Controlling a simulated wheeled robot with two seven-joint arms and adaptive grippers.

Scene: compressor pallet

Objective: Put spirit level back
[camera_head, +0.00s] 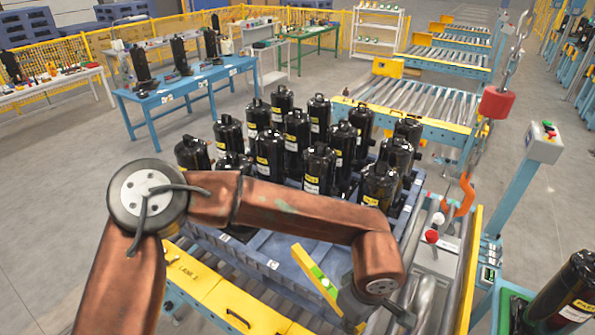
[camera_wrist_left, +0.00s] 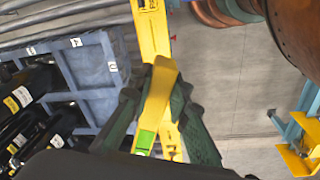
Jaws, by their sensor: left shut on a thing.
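The spirit level (camera_head: 314,272) is a yellow bar with a bright green vial. My left gripper (camera_head: 350,303) is shut on it, and the bar sticks out tilted up and to the left in the head view. In the left wrist view the level (camera_wrist_left: 160,95) is between the dark green fingers of my left gripper (camera_wrist_left: 163,88), with its green vial near the palm. It is held in front of the blue pallet (camera_head: 250,252). My right gripper is in neither view.
Several black compressors (camera_head: 270,152) stand on the pallet. Yellow conveyor panels (camera_head: 195,285) lie below it. A red hoist weight (camera_head: 496,103) with an orange hook (camera_head: 463,195) hangs at right. A blue workbench (camera_head: 185,88) stands at back left, with clear floor before it.

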